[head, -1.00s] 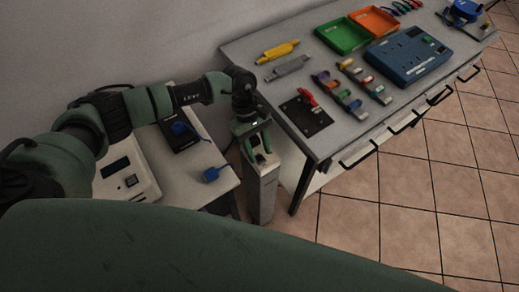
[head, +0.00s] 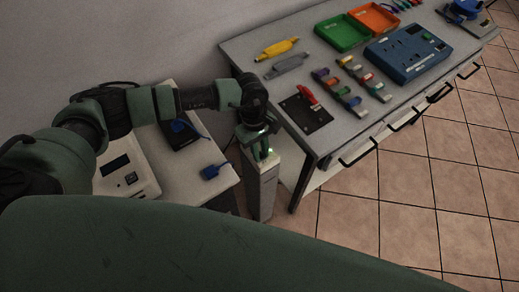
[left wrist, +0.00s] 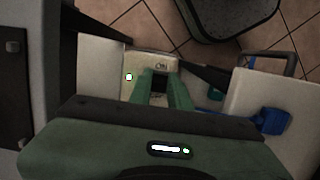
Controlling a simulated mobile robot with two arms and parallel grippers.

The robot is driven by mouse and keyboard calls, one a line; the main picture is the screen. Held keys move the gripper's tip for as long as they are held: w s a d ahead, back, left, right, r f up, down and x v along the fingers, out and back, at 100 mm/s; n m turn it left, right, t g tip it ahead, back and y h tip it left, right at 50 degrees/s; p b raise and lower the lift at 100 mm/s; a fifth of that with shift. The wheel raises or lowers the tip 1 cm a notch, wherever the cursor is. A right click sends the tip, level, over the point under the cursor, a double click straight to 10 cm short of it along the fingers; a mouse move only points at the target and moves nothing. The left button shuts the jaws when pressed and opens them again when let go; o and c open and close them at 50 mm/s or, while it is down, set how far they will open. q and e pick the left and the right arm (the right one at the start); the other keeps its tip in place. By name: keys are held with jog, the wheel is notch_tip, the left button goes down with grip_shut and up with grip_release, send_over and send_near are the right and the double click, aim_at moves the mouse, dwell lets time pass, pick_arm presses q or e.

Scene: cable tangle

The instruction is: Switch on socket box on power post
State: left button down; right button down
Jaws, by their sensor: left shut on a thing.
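The power post (head: 262,194) is a pale, narrow upright column between the two tables. The socket box (left wrist: 138,64) on its top is a beige face in the left wrist view, with a small green-lit lamp on its left side. My left gripper (head: 262,154) is down at the top of the post; in the left wrist view its green fingers (left wrist: 160,76) reach onto the box. The fingers are shut on a small dark part of the box, which shows between them. The fingers hide much of the box face. My right gripper is not in view.
The workbench (head: 235,44) on the right holds trays, a blue socket panel (head: 408,54) and a black plate with a red handle (head: 308,95). Tiled floor lies open at right.

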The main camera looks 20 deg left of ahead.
pick_arm(q)
jog(key=shift+s+d+t+y, duration=0.1)
jog(key=shift+d+t+y, duration=0.1)
jog(key=shift+t+y, duration=0.25)
jog(key=shift+y, duration=0.25)
jog(key=c, duration=1.3)
grip_release()
jog(key=r, duration=0.2)
jog(key=r+b, duration=0.1)
jog(key=r, duration=0.2)
jog(key=r+b, duration=0.1)
jog(key=r, duration=0.1)
jog(key=shift+a+r, duration=0.25)
jog(key=shift+r, duration=0.15)
